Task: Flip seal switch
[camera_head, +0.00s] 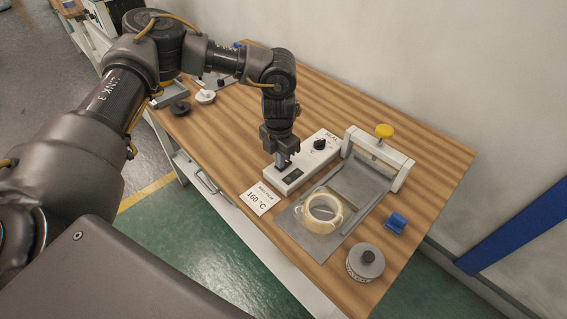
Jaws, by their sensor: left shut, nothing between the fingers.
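A long white control box (311,160) lies on the wooden table, with a black knob (320,144) near its far end and a dark display (287,178) near its close end. Small lettering beside the knob is too small to read surely. My left gripper (283,163) points down over the near half of the box, shut and empty, with its tips at or just above the box top. I cannot tell whether they touch it. Any switch under the fingers is hidden by them. My right gripper is out of view.
A card reading 160 °C (259,198) lies beside the box. A blue block (396,223) and a lidded round tin (364,264) stand nearby.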

